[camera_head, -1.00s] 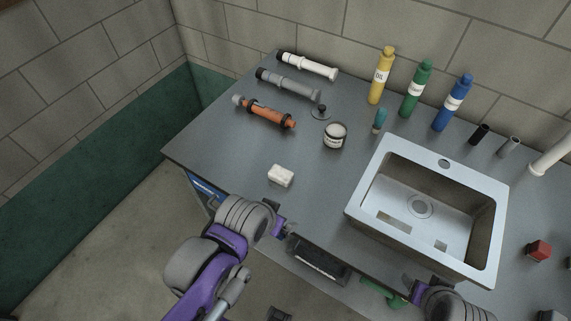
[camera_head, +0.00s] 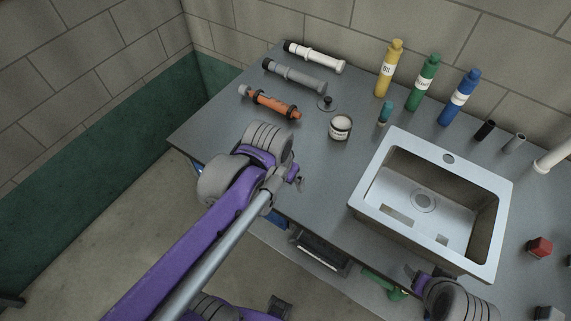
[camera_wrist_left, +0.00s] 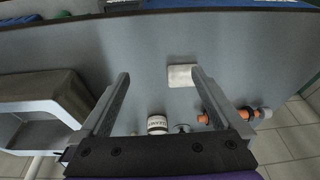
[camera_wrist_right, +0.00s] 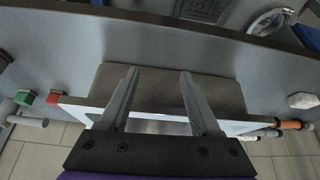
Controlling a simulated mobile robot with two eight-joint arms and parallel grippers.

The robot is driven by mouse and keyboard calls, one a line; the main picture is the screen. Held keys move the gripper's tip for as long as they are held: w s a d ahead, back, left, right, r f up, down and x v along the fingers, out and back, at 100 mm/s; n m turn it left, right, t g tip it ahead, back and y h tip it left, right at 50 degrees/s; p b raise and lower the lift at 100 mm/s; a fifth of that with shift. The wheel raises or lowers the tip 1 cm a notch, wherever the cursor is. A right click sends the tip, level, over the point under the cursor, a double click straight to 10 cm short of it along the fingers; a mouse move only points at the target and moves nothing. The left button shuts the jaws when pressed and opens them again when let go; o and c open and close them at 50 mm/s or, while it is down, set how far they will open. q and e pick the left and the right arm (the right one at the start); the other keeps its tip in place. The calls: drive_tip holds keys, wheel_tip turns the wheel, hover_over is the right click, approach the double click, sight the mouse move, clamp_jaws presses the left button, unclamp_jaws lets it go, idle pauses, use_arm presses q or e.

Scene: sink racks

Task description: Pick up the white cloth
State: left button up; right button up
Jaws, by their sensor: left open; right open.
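The white cloth (camera_wrist_left: 181,76) is a small folded block lying on the grey worktop. My right gripper (camera_wrist_right: 159,72) is open and empty at the sink's front side.
A metal sink (camera_head: 372,190) fills the right part of the worktop (camera_head: 315,190). Yellow (camera_head: 389,70), green (camera_head: 421,85) and blue (camera_head: 459,98) bottles line the back.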

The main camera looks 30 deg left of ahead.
use_arm(q)
drive_tip(key=w+a+r+g, duration=0.25)
drive_tip(key=w+a, duration=0.25)
drive_tip(key=w, duration=0.4)
drive_tip(key=shift+m+g, duration=0.3)
drive_tip(key=shift+g, duration=0.05)
wheel_tip(320, 180, down, 12)
drive_tip(key=shift+w+d+r, duration=0.15)
drive_tip(key=shift+r, duration=0.05)
drive_tip(key=c, duration=1.2)
wheel_tip(320, 180, up, 10)
drive_tip(key=shift+r+p, duration=0.1)
drive_tip(key=shift+p, duration=0.4)
drive_tip(key=o, duration=0.8)
drive_tip(key=shift+c, duration=0.2)
drive_tip(key=c, duration=0.5)
